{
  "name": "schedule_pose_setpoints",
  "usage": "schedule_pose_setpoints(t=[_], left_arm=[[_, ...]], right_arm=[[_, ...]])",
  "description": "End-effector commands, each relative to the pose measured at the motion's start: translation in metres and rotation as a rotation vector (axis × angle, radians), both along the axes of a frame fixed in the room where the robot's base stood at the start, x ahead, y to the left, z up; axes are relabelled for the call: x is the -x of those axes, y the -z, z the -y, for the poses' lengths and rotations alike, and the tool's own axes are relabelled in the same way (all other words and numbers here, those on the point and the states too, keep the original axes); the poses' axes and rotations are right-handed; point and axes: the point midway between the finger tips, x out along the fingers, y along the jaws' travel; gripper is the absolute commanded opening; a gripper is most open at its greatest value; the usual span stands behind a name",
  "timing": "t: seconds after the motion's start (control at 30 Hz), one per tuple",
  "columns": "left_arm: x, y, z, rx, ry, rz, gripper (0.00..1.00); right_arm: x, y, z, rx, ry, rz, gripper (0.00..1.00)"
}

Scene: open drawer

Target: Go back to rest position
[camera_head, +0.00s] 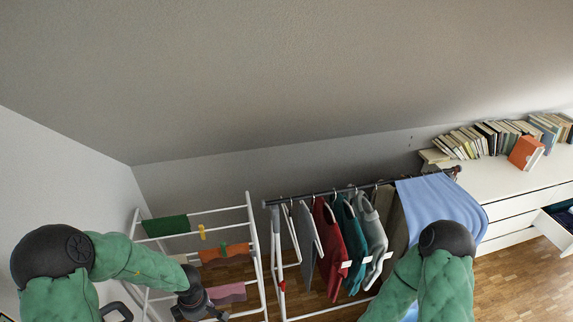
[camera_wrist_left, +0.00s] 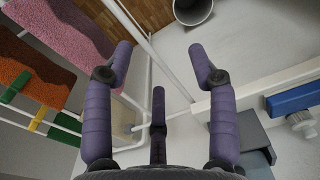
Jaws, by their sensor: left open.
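My left arm in its green sleeve comes in from the left in the head view, bent, its dark wrist in front of a white drying rack (camera_head: 251,240). My left gripper (camera_wrist_left: 160,55) is open and empty in the left wrist view, its purple fingers spread. Past the fingers are the rack's white bars and hung cloths. My right arm shows at the lower right of the head view in front of a blue cloth (camera_head: 440,200); its gripper is out of view. A white dresser (camera_head: 510,205) stands at the right, with an open drawer (camera_head: 552,230) at the picture's edge.
A clothes rail (camera_head: 320,195) with several hung garments stands between my arms. Books (camera_head: 490,137) and an orange box (camera_head: 524,152) are on the dresser. A sloped ceiling hangs above. A bin (camera_wrist_left: 193,10) shows in the left wrist view. Wooden floor (camera_head: 510,285) lies before the dresser.

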Motion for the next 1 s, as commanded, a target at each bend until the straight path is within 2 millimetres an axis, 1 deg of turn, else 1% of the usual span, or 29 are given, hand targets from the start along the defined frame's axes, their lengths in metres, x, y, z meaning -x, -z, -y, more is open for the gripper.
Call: schedule_pose_setpoints(t=[0.33,0.43,0.57,0.77,0.87,1.0], left_arm=[[0.012,0.025,-0.003,-0.049,0.202,-0.002,0.58],[0.016,0.037,-0.001,-0.06,0.302,0.002,0.58],[0.024,0.055,0.007,-0.062,0.463,0.016,0.58],[0.038,0.08,0.028,-0.027,0.711,0.048,0.58],[0.047,0.09,0.044,0.009,0.834,0.07,0.58],[0.064,0.103,0.07,0.078,1.002,0.105,0.58]], right_arm=[[0.001,0.0,0.0,0.0,-0.001,-0.002,0.44],[0.001,0.0,0.0,0.0,-0.001,-0.002,0.44],[0.001,0.0,0.0,0.0,-0.001,-0.002,0.44],[0.001,0.0,0.0,0.0,-0.001,-0.002,0.44],[0.001,0.0,0.0,0.0,-0.001,-0.002,0.44],[0.001,0.0,0.0,0.0,-0.001,-0.002,0.44]])
